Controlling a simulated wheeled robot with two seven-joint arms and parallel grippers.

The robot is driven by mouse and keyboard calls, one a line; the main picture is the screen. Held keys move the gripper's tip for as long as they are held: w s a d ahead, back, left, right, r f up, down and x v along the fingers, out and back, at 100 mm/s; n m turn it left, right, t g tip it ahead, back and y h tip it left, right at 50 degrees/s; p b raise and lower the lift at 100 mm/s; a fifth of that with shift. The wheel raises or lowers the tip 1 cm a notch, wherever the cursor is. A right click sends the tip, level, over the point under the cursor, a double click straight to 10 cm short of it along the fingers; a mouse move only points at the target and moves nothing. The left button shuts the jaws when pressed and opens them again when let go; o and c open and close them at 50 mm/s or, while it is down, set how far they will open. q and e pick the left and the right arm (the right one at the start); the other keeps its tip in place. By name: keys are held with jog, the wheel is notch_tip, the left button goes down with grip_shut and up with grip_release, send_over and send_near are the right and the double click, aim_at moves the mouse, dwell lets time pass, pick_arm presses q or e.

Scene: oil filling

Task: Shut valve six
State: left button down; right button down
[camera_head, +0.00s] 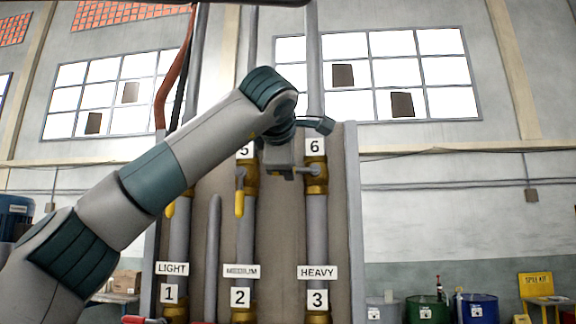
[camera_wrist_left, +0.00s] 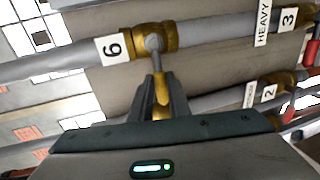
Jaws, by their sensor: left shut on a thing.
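Valve six is a brass valve (camera_head: 317,178) on the right-hand pipe, under a white label "6" (camera_head: 316,147). In the left wrist view the brass body (camera_wrist_left: 154,42) sits beside the same label (camera_wrist_left: 113,47). Its lever (camera_wrist_left: 161,92) has a grey stem and a yellow grip and stands out across the pipe, roughly at right angles to it. My left gripper (camera_head: 292,172) is just left of the valve body, shut on the lever. The yellow grip shows between its fingers in the wrist view. My right gripper is not in view.
Valve five's yellow lever (camera_head: 239,200) hangs down along the middle pipe, left of my gripper. Below are labels "LIGHT", a partly unclear middle one, and "HEAVY" (camera_head: 317,272). A green drum (camera_head: 426,311) and a blue drum (camera_head: 477,309) stand at the right.

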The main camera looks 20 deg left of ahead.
pick_arm(q)
jog(key=c, duration=1.7)
grip_release()
jog(key=shift+d, duration=0.1)
jog(key=shift+o, duration=0.2)
jog(key=shift+s, duration=0.1)
jog(key=b+v, duration=0.6)
jog(key=v, duration=1.1)
jog(key=shift+b, duration=0.4)
jog(key=shift+s, duration=0.1)
